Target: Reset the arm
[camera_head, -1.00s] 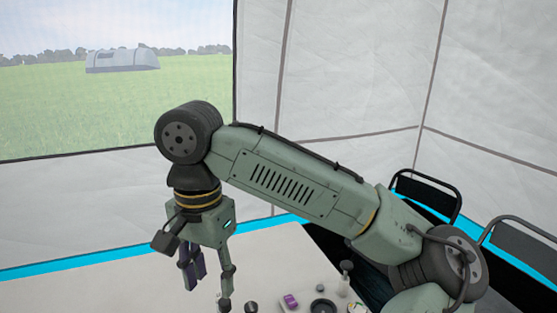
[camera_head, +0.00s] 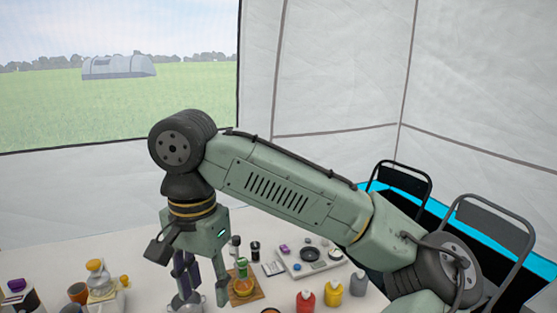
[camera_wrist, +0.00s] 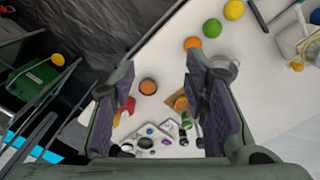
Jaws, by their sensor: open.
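My arm, pale green and grey, reaches across the middle of the head view. My gripper (camera_head: 205,284) points down above the white table (camera_head: 145,262). In the wrist view my gripper (camera_wrist: 160,72) has its two dark-padded fingers spread apart, with nothing held between them. A small orange-topped cup (camera_wrist: 148,86) shows in the gap, on the table below. In the head view the fingers hide part of the table and of a metal item (camera_head: 186,303) behind them.
Behind is a pale tray (camera_head: 290,266). Red (camera_head: 306,299) and yellow (camera_head: 358,284) bottles stand to the right. A juicer-like item (camera_head: 97,284) is left. Black chairs (camera_head: 488,236) are at right.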

